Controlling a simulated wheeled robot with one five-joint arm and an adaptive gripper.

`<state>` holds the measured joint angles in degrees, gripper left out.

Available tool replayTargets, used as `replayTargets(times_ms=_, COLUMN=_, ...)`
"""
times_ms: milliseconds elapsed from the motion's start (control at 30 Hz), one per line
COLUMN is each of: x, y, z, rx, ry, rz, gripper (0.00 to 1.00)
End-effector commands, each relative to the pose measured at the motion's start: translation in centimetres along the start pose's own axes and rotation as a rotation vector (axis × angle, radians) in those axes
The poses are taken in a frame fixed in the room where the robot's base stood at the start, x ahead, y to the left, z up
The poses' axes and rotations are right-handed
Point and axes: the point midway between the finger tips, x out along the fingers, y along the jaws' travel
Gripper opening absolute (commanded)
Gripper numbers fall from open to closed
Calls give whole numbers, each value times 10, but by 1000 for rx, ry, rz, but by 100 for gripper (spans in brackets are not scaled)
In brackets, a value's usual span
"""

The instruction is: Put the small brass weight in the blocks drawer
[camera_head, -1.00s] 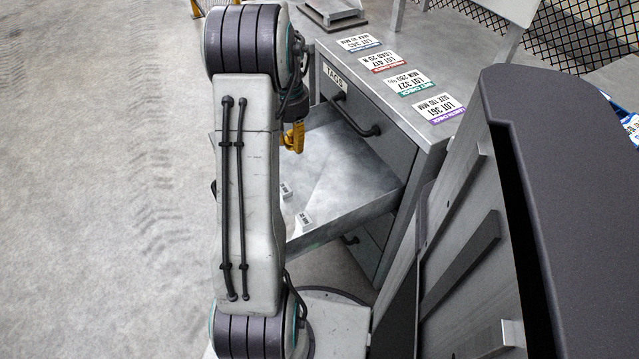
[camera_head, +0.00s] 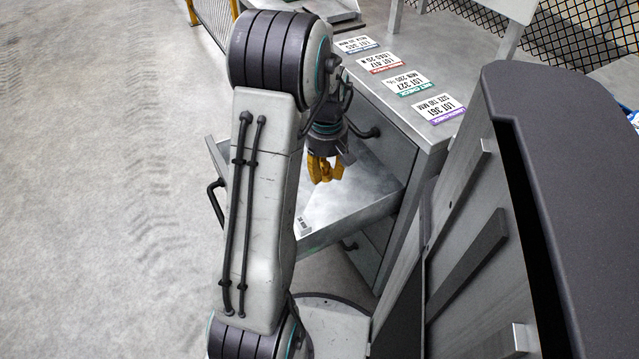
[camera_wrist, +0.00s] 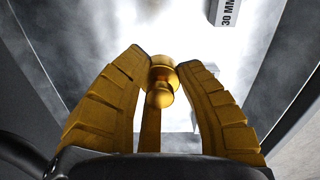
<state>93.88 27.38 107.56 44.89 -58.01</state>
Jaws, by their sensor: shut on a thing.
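My gripper (camera_head: 324,172) has yellow fingers and hangs over the open metal drawer (camera_head: 352,200). In the wrist view, my gripper (camera_wrist: 165,64) is shut on the small brass weight (camera_wrist: 162,82), a knobbed golden piece between the fingertips. The weight is not distinct in the head view. The drawer floor lies below the weight, with a visible gap. A small grey block marked 30 MM (camera_wrist: 226,12) lies in the drawer at the top of the wrist view. A small block (camera_head: 303,225) also shows near the drawer's front in the head view. My arm hides part of the drawer.
The drawer's pull handle (camera_head: 214,203) sticks out left. The grey cabinet (camera_head: 400,150) has lot cards (camera_head: 408,84) on its top and a closed upper drawer with a dark handle (camera_head: 362,130). A dark-topped metal structure (camera_head: 560,200) stands at right. Open floor lies left.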

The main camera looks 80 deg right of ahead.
Motion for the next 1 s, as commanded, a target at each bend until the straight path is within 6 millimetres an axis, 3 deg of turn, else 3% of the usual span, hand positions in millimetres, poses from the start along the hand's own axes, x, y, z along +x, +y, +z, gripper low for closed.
replayTargets(times_ms=300, x=47, y=-1, z=0, rx=-25, ry=-2, rz=-3, gripper=0)
replayTargets(times_ms=667, x=66, y=0, z=0, rx=-23, ry=-1, rz=-1, gripper=0)
replayTargets(times_ms=1000, x=98, y=0, z=0, rx=-23, ry=-1, rz=-1, gripper=0)
